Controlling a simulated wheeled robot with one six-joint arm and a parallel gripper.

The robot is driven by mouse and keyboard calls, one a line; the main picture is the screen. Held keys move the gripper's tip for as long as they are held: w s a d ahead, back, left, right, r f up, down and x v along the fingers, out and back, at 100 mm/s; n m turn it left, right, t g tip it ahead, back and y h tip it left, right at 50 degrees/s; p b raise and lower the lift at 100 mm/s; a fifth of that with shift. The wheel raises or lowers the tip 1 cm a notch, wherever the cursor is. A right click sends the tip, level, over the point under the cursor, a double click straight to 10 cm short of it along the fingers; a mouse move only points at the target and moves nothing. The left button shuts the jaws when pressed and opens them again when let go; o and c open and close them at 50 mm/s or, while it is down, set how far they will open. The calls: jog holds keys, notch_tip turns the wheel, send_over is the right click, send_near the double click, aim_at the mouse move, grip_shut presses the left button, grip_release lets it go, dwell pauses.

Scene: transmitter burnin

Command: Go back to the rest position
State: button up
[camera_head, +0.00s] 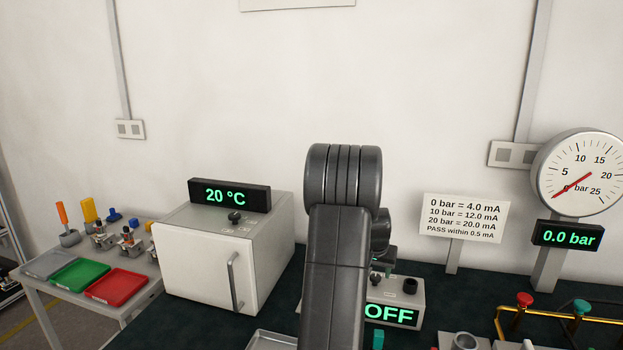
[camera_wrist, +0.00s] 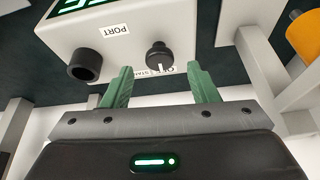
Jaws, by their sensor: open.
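My gripper (camera_wrist: 160,85) shows in the wrist view with its two green fingers spread apart and nothing between them. The fingers point toward a white box (camera_wrist: 120,32) with a black knob (camera_wrist: 159,56), a black round port (camera_wrist: 84,66) and part of a green display. The fingertips look close to the box, but I cannot tell whether they touch it. In the head view my dark arm rises in the middle and hides most of my gripper. Behind it, the box (camera_head: 410,292) has a display reading OFF.
A white oven (camera_head: 200,262) with a 20 °C display (camera_head: 229,195) stands left. A pressure gauge (camera_head: 580,172) reads about 0, its display (camera_head: 567,236) 0.0 bar. A sign (camera_head: 463,217) stands behind. Valves and pipes (camera_head: 550,312) are right. Green (camera_head: 80,274) and red (camera_head: 117,287) trays lie left.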

jog(key=d+v, duration=0.1)
jog(key=v, duration=0.5)
jog(key=shift+s+a+r+b, duration=0.2)
jog(key=shift+a+r+b, duration=0.1)
jog(key=shift+a, duration=0.25)
